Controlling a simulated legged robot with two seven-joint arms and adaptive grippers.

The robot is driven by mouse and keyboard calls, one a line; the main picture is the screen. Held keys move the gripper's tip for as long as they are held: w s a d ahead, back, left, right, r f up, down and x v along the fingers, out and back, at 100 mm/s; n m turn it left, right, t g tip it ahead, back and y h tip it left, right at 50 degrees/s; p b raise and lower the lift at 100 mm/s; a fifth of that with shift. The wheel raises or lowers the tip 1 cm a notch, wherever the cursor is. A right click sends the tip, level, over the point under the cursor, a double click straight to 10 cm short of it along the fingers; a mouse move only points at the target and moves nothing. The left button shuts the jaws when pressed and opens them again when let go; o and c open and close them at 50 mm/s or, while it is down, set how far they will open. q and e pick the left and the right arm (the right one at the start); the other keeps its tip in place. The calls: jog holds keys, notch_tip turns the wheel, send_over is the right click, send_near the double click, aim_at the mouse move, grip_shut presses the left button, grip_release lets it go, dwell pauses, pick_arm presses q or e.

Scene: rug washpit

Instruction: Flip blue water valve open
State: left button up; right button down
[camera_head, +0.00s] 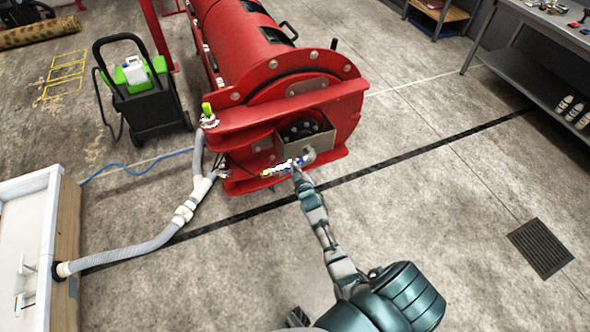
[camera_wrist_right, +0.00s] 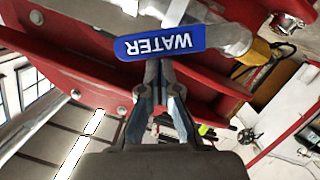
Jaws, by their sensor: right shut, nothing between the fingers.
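The blue water valve handle (camera_wrist_right: 160,43) has white "WATER" lettering, upside down in the right wrist view. It lies crosswise there, in front of a metal pipe fitting (camera_wrist_right: 236,38). In the head view the valve (camera_head: 299,161) is a small blue spot low on the front of the red machine. My right gripper (camera_wrist_right: 160,66) is shut and empty, its fingertips at the handle's lower edge. I cannot tell whether they touch it. In the head view my right gripper (camera_head: 297,173) reaches up to the valve and partly covers it. My left gripper is not in view.
The red drum machine (camera_head: 255,55) stands behind the valve. A yellow fitting (camera_head: 265,173) adjoins the pipe. A grey hose (camera_head: 150,244) runs left to a white basin (camera_head: 22,230). A green and black cart (camera_head: 140,90) stands left. The floor at right is clear around a drain grate (camera_head: 541,247).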

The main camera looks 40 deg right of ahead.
aim_at(301, 163)
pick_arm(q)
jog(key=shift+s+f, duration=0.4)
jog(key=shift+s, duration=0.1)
pick_arm(e)
jog(key=shift+s+d+f+m+y, duration=0.1)
jog(key=shift+d+f+m+y, duration=0.25)
jog(key=shift+d+f+m, duration=0.45)
jog(key=shift+s+d+f+m+y, duration=0.1)
jog(key=shift+d+f+m+y, duration=0.3)
jog(key=shift+f+m, duration=0.55)
jog(key=shift+d, duration=0.1)
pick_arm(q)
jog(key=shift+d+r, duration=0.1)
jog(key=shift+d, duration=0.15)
pick_arm(e)
jog(key=shift+s+d+f, duration=0.1)
jog(key=shift+d+f, duration=0.15)
jog(key=shift+d, duration=0.05)
